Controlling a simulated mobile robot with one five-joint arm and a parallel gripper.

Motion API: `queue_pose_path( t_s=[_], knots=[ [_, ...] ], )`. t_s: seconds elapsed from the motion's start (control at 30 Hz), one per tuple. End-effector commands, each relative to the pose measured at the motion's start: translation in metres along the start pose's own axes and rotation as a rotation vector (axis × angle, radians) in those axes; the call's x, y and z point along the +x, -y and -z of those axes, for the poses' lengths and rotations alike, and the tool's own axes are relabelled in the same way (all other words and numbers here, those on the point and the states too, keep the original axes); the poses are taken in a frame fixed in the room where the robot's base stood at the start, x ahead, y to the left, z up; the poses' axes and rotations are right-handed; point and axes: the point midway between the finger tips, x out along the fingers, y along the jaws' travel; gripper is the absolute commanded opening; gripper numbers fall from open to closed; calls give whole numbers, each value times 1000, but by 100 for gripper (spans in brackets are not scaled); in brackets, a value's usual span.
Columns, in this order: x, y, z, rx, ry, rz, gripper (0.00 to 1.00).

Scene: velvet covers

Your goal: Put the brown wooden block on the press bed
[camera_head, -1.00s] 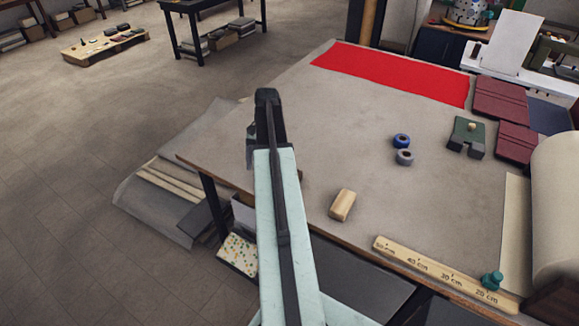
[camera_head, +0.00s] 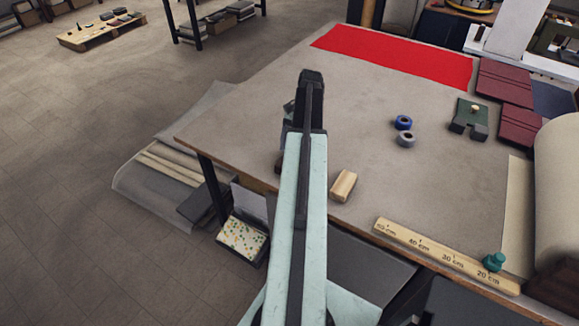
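A darker brown block (camera_head: 279,162) lies near the table's left front edge. Only a sliver of it shows beside my arm, which hides the rest. A paler tan wooden block (camera_head: 344,186) lies on the table just right of my arm, apart from it. My arm reaches up the middle of the view, and its dark far end (camera_head: 311,85) is over the table. My gripper's fingers are hidden, so I cannot see whether they hold anything. A green machine (camera_head: 562,42) stands at the far right back, cut by the frame; I cannot make out a press bed on it.
The grey table (camera_head: 350,110) bears a red cloth (camera_head: 395,62), two tape rolls (camera_head: 404,130), a wooden ruler (camera_head: 440,255) with a teal knob, a dark green notched piece (camera_head: 470,115), dark red covers (camera_head: 505,82) and a large cream roll (camera_head: 557,200).

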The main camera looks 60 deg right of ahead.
Motion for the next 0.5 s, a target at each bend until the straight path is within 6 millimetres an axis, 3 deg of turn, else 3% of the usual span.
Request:
queue_pose_path(
  t_s=[0.03,0.1,0.33,0.37,0.5],
  knots=[
    [19,-1,2,0,0,0,75],
    [28,0,2,0,0,0,75],
    [25,0,0,0,0,0,75],
    [25,0,0,0,0,0,73],
    [25,0,0,0,0,0,34]
  ],
)
